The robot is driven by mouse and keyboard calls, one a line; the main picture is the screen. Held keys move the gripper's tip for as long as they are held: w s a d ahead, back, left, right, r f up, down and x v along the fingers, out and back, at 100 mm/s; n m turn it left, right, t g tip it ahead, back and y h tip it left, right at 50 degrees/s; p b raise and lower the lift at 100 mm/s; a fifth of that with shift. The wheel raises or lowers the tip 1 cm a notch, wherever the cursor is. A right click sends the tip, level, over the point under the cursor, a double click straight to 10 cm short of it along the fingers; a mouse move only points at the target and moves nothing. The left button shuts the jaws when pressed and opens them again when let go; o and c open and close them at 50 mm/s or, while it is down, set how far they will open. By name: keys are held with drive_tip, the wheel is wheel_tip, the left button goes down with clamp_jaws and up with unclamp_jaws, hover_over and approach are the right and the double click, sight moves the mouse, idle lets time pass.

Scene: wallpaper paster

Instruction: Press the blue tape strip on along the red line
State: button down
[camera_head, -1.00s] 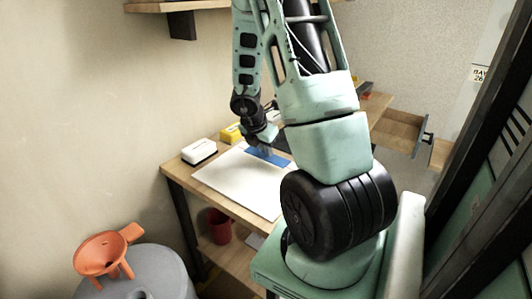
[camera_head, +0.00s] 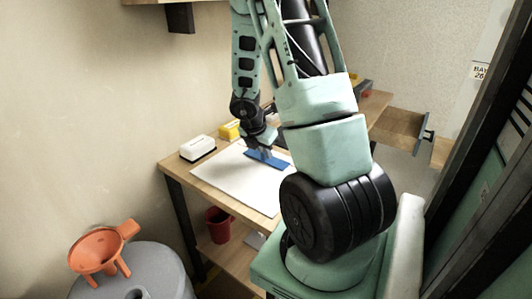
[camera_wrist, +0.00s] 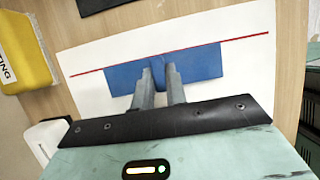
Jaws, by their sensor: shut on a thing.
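The blue tape strip (camera_wrist: 205,62) lies along the red line (camera_wrist: 243,38) in the wrist view, its long far edge beside the line. The red line runs across a white sheet (camera_wrist: 85,90) and shows past both ends of the strip. My gripper (camera_wrist: 160,75) is shut on the strip's middle, where the blue is pinched up between the fingertips. In the head view the strip (camera_head: 268,159) is under my gripper (camera_head: 262,150), over the far part of the white sheet (camera_head: 225,180). I cannot tell whether the strip touches the sheet everywhere.
A white box (camera_head: 197,148) and a yellow box (camera_head: 230,130) stand at the table's left edge. A red cup (camera_head: 218,224) is on the shelf below. An open drawer (camera_head: 400,130) is at the right.

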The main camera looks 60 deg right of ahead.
drive_tip(key=shift+f, duration=0.35)
idle(0.6)
drive_tip(key=c, duration=1.3)
unclamp_jaws()
drive_tip(key=shift+c, duration=0.2)
drive_tip(key=s+p+v, duration=0.1)
drive_tip(key=p+v, duration=0.4)
drive_tip(key=v, duration=1.2)
drive_tip(key=shift+w+r+p, duration=0.25)
drive_tip(key=shift+w+p, duration=0.1)
drive_tip(key=shift+w, duration=0.1)
